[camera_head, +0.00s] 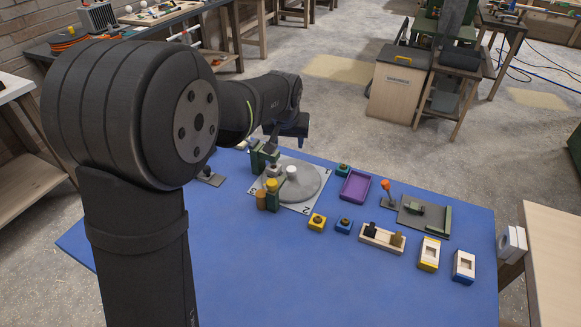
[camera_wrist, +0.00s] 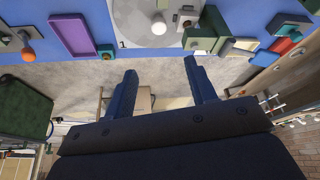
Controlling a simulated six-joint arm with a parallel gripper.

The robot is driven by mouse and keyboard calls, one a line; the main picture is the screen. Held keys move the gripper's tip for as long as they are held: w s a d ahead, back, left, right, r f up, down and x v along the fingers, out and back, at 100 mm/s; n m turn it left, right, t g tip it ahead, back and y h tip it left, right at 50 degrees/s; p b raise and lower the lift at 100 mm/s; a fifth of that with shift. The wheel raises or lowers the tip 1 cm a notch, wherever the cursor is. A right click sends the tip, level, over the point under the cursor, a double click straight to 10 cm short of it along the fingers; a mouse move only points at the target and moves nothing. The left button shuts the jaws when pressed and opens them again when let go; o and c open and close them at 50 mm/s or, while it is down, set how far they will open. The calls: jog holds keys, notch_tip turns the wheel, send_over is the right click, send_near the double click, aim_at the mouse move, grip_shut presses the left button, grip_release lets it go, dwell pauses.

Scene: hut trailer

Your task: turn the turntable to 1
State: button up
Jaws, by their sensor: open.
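The turntable (camera_head: 312,183) is a round grey disc on a pale plate with printed numbers; the 1 is at its back right corner, the 2 at the front. A white knob (camera_head: 292,172) stands up from the disc. In the wrist view the turntable (camera_wrist: 132,18) is cut off by the top edge, with its white knob (camera_wrist: 159,28) and the 1 visible. My gripper (camera_wrist: 160,66) is open and empty, its blue fingers apart, and the knob appears beyond the fingertips. In the head view my gripper (camera_head: 273,138) is above the table's back edge, behind the turntable. I cannot tell which number the disc points to.
Green blocks (camera_head: 257,161) and a yellow-topped post (camera_head: 272,187) stand close to the turntable's left side. A purple tray (camera_head: 355,187), button boxes and an orange-knobbed lever (camera_head: 386,187) are to the right. The blue table's (camera_head: 270,270) front is clear.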

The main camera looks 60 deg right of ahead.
aim_at(291, 169)
jog(key=x, duration=1.7)
jog(key=shift+f, duration=0.25)
jog(key=shift+a, duration=0.1)
grip_shut()
